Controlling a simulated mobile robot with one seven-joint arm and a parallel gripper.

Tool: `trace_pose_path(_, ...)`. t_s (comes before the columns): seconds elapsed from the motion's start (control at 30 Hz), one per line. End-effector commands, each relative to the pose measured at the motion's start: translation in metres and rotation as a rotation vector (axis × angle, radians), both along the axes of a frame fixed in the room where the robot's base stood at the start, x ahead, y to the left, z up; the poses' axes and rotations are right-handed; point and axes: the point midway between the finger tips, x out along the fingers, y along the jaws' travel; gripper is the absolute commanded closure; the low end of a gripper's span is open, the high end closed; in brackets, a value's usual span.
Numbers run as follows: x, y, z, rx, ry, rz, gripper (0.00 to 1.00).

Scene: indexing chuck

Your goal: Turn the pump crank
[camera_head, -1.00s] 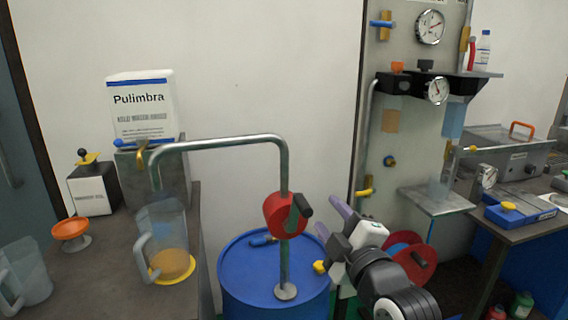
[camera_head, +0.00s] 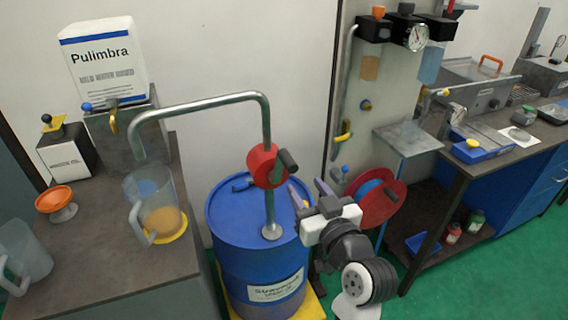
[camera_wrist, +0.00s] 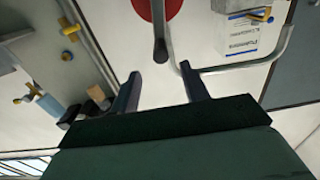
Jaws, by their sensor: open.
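The red pump body (camera_head: 262,166) sits on a steel pipe (camera_head: 268,205) rising from the blue drum (camera_head: 228,262). Its crank has a dark handle (camera_head: 287,160) pointing to the right. My gripper (camera_head: 309,188) is open and empty, just below and right of the handle in the head view. In the wrist view, the handle (camera_wrist: 161,50) shows in line with the gap between the fingers of my gripper (camera_wrist: 160,72), seemingly beyond the tips. The red pump body (camera_wrist: 158,8) is partly cut off. A clear jug (camera_head: 150,205) with amber liquid stands left, below the spout.
A red hose reel (camera_head: 378,205) is just right of my gripper. A steel shelf (camera_head: 408,138) and a workbench (camera_head: 520,150) are further right. The left counter (camera_head: 100,255) holds a box, cups and an orange dish. Green floor is open at the lower right.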

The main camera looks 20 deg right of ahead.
Motion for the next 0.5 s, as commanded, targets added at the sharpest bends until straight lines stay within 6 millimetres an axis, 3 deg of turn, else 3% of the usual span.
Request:
trace_pose_path(0.43, 0.015, 0.002, -0.005, -0.005, -0.003, -0.006, 0.55)
trace_pose_path(0.5, 0.03, 0.003, 0.004, 0.003, 0.002, -0.004, 0.55)
